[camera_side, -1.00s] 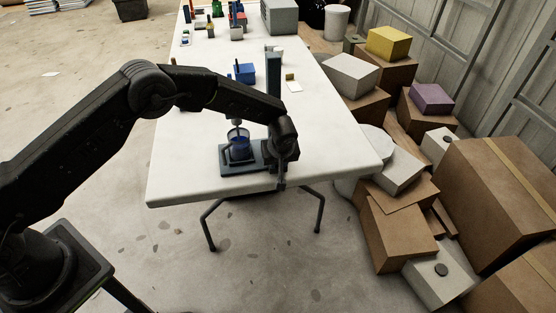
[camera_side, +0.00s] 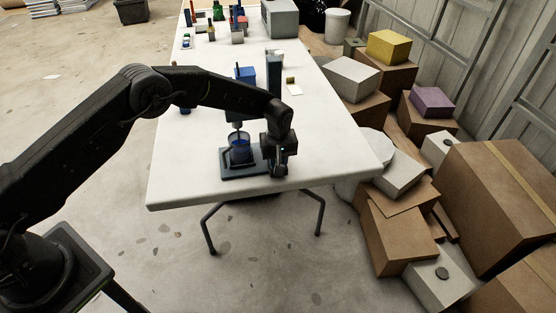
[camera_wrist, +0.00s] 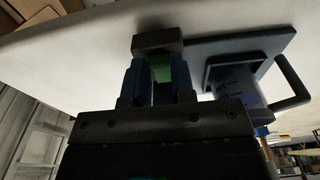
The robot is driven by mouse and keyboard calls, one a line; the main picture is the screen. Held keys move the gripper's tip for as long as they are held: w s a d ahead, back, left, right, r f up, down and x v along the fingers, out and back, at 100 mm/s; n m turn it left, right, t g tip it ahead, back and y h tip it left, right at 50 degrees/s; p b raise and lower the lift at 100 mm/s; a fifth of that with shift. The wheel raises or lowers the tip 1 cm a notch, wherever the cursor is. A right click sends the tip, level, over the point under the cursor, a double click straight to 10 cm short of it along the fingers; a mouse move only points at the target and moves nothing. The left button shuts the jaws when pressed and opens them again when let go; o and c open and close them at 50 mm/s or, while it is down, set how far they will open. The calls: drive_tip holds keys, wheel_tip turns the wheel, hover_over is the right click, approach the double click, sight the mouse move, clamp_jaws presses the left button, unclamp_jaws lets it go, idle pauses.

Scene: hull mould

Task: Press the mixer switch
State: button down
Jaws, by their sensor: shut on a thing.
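The mixer stands near the front edge of the white table in the side view, with a flat dark base (camera_side: 240,173) and a dark upright column (camera_side: 274,75) partly behind my arm. A clear cup with blue contents (camera_side: 240,148) stands on the base; its handled side also shows in the wrist view (camera_wrist: 238,80). My gripper (camera_side: 279,172) is low at the right end of the base. In the wrist view, its blue fingers (camera_wrist: 159,80) are shut on a green piece (camera_wrist: 160,68), below a dark block (camera_wrist: 157,43). I cannot tell whether the green piece is the switch.
The white table (camera_side: 330,165) is clear to the right of my gripper. Several small items stand at its far end, with a grey box (camera_side: 280,18). Cardboard boxes (camera_side: 397,235) crowd the floor along the right side.

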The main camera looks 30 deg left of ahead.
drive_tip(key=c, duration=1)
unclamp_jaws()
drive_tip(key=shift+o, duration=0.2)
wheel_tip(320, 180, up, 14)
drive_tip(key=s+d, duration=0.1)
drive_tip(key=s+a+r+m+t, duration=0.1)
drive_tip(key=s+a+r+m, duration=0.15)
drive_tip(key=s+r, duration=0.6)
drive_tip(key=s+a+r+m+t, duration=0.15)
drive_tip(key=s+a+r, duration=0.25)
drive_tip(key=s+r, duration=0.45)
drive_tip(key=s+a+m+t, duration=0.2)
drive_tip(key=s+m, duration=0.3)
drive_tip(key=s, duration=1.4)
drive_tip(key=shift+a+f+h, duration=0.2)
drive_tip(key=shift+a+h, duration=0.2)
drive_tip(key=shift+a, duration=0.15)
